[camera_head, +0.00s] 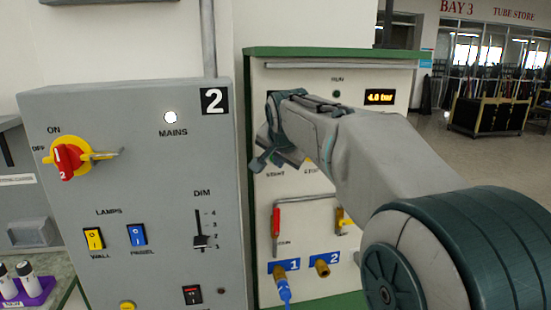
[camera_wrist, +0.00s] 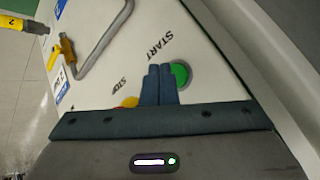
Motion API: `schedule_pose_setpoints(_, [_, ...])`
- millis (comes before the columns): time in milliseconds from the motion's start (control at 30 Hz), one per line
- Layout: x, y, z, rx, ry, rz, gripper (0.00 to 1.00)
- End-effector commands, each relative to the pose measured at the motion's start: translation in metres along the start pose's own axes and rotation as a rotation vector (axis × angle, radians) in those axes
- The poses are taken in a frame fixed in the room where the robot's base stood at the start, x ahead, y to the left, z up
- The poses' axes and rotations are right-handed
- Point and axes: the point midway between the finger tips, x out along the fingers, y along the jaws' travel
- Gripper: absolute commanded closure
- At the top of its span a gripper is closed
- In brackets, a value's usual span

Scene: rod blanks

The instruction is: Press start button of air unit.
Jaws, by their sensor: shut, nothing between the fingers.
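The air unit (camera_head: 290,225) is a white panel in a green frame, with START and STOP labels, in the head view. Its round green start button (camera_wrist: 182,74) shows in the wrist view beside the START label. A yellow-orange stop button (camera_wrist: 128,102) is partly hidden behind my gripper. My gripper (camera_wrist: 160,68) is shut and empty, its fingertips overlapping the left edge of the green button in this view. I cannot tell whether they touch it. In the head view my gripper (camera_head: 260,163) is in front of the panel and hides the buttons.
The RUN lamp (camera_head: 336,94) looks dark; the display (camera_head: 380,97) reads 4.0 bar. Below are a red-handled lever pipe (camera_head: 276,222) and ports 1 and 2, with a blue hose (camera_head: 284,290) on port 1. A grey switch box (camera_head: 150,200) stands left.

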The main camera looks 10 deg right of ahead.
Motion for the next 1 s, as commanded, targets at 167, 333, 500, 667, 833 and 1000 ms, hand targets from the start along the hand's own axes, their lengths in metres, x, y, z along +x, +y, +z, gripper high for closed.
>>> schedule_pose_setpoints(167, [0.0032,-0.0024,-0.0024,0.000,-0.001,0.000,1.00])
schedule_pose_setpoints(333, [0.0058,-0.0045,-0.0047,0.000,0.000,0.000,1.00])
schedule_pose_setpoints(500, [0.0058,-0.0044,-0.0046,0.000,0.000,0.000,1.00])
schedule_pose_setpoints(667, [0.0060,-0.0045,-0.0047,0.000,0.000,0.000,1.00])
schedule_pose_setpoints(833, [0.0070,-0.0053,-0.0055,0.000,0.000,0.000,1.00])
schedule_pose_setpoints(1000, [0.0085,-0.0063,-0.0066,0.000,0.000,0.000,1.00])
